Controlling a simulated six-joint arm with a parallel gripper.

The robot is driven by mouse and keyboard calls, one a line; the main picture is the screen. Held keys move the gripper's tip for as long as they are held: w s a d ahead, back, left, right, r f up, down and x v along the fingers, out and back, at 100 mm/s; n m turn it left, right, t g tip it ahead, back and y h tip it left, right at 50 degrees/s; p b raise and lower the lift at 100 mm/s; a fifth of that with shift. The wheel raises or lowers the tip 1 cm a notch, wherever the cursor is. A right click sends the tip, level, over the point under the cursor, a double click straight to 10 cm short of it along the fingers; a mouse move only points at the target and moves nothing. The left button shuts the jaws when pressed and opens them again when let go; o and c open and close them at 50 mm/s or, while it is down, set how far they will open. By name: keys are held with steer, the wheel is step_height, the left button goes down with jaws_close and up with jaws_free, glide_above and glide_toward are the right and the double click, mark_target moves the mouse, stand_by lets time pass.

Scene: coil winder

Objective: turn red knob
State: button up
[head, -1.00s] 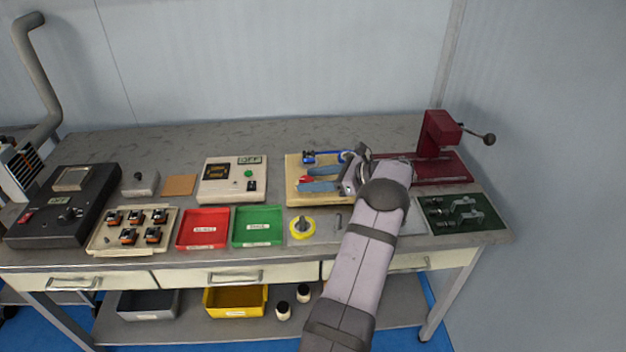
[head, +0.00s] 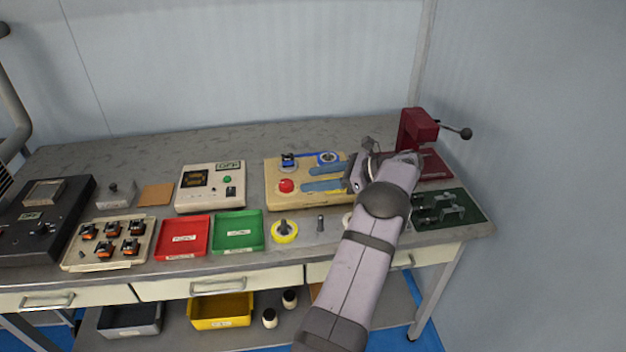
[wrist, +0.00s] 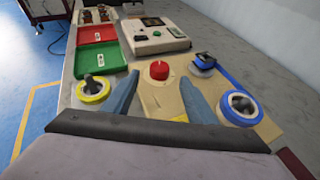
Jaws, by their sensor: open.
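The red knob (head: 286,186) is round and sits on the left part of a tan board (head: 275,202). In the wrist view the red knob (wrist: 159,70) shows a small pointer mark on top. My gripper (head: 307,178) is open, with two blue fingers pointing left toward the knob. In the head view the fingertips are a little right of the knob, and it is in full sight. In the wrist view the knob appears beyond and between the fingertips of my gripper (wrist: 158,82). Nothing is held. I cannot tell the height of the fingers over the board.
Two blue-ringed parts (head: 327,158) stand at the board's back edge. A yellow-ringed part (head: 284,232) stands in front. A white control box (head: 211,199), a green tray (head: 238,231) and a red tray (head: 183,238) lie left. A dark red press (head: 418,130) stands at right.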

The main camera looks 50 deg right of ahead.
steer(key=w+a+r+n+g+y+p, duration=0.1)
steer(key=w+a+r+n+y+p, duration=0.1)
steer(key=w+a+r+p, duration=0.4)
steer(key=w+a+r+n+g+y+p, duration=0.1)
steer(key=w+a+n+g+y+p, duration=0.1)
steer(key=w+a+p, duration=0.45)
steer(key=n+g+h+p, duration=0.3)
steer(key=n+g+h, duration=0.6)
steer(key=n, duration=0.5)
glide_above(286, 183)
steer(key=shift+w+f, duration=0.15)
steer(key=shift+f, duration=0.5)
steer(key=shift+d+n+g, duration=0.1)
steer(key=shift+n+g, duration=0.2)
steer(key=shift+n, duration=1.1)
steer(key=shift+f+p, duration=0.45)
steer(key=shift+f, duration=3.25)
